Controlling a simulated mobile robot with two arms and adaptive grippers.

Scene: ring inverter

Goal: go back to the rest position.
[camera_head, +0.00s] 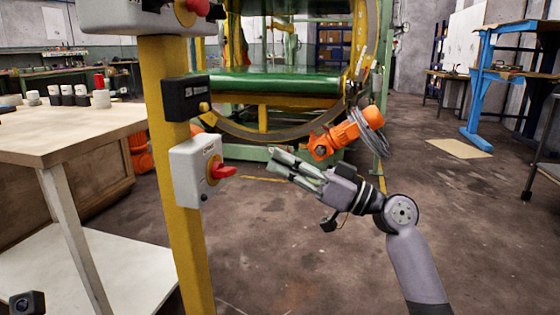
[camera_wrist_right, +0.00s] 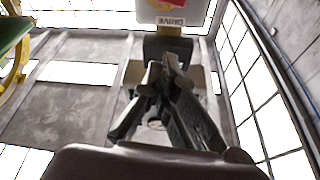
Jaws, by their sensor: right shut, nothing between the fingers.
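My right gripper (camera_head: 272,162) is in the middle of the head view, pointing left, with its fingers together and empty. Its tips are a little to the right of the red rotary switch (camera_head: 222,170) on a grey box (camera_head: 197,172) and look apart from it. In the right wrist view the gripper (camera_wrist_right: 165,68) has its fingertips together, pointing at a dark box under a white panel with the upside-down label "DRIVE" (camera_wrist_right: 172,20). My left gripper is not in view.
A yellow post (camera_head: 172,140) carries the switch box, a black box (camera_head: 187,97) and an upper panel. A wooden table (camera_head: 70,135) stands at the left. The green ring machine (camera_head: 270,85) with an orange motor (camera_head: 335,140) is behind.

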